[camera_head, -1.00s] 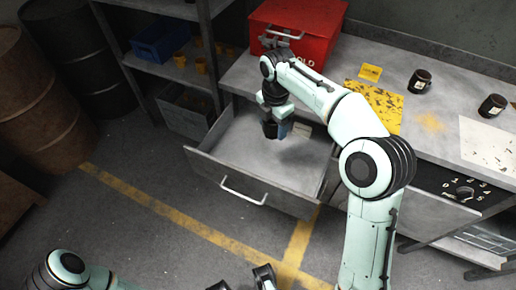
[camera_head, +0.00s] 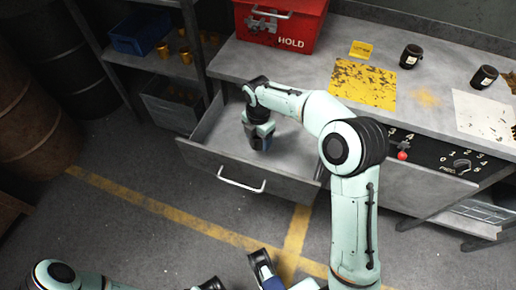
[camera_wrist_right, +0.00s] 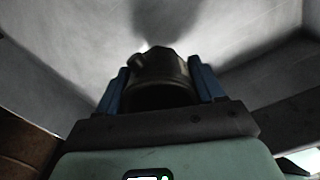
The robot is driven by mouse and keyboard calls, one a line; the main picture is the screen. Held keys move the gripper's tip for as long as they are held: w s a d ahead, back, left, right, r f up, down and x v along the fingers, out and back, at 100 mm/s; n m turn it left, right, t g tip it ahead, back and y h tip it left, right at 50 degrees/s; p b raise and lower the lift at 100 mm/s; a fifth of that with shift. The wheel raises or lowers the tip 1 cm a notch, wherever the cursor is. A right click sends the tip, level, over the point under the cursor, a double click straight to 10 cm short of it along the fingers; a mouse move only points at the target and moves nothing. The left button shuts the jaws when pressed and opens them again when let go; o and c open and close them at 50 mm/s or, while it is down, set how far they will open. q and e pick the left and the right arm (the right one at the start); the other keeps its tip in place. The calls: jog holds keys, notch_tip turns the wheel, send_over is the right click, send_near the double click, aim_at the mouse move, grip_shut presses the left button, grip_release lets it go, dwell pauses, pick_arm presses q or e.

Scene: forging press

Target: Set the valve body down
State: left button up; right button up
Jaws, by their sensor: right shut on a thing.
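My right gripper (camera_head: 260,144) reaches down into the open grey drawer (camera_head: 215,165) in the head view. In the right wrist view its two blue fingers (camera_wrist_right: 162,90) are shut on the dark valve body (camera_wrist_right: 160,68), one on each side. The valve body is a dark, rounded piece with a short stub at its upper left. Pale grey drawer floor and a shadow lie beyond it; I cannot tell whether it touches the floor. In the head view the gripper mostly hides it. My left gripper (camera_head: 262,268) is partly cut off at the bottom edge, its opening unclear.
The drawer's front carries a handle (camera_head: 241,181). On the bench stand a red HOLD box (camera_head: 285,28), a yellow plate (camera_head: 362,84) and two dark jars (camera_head: 411,56) (camera_head: 484,77). A shelf with a blue bin (camera_head: 140,33) stands left. Drawer floor left of the gripper looks clear.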

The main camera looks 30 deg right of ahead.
aim_at(258, 154)
jog(key=shift+f+b, duration=0.55)
jog(key=shift+f, duration=2.45)
jog(key=o, duration=1.4)
jog(key=shift+f, duration=0.15)
jog(key=shift+c, duration=0.2)
notch_tip(258, 154, up, 12)
jog(key=shift+r+p, duration=0.2)
jog(key=shift+p, duration=1.05)
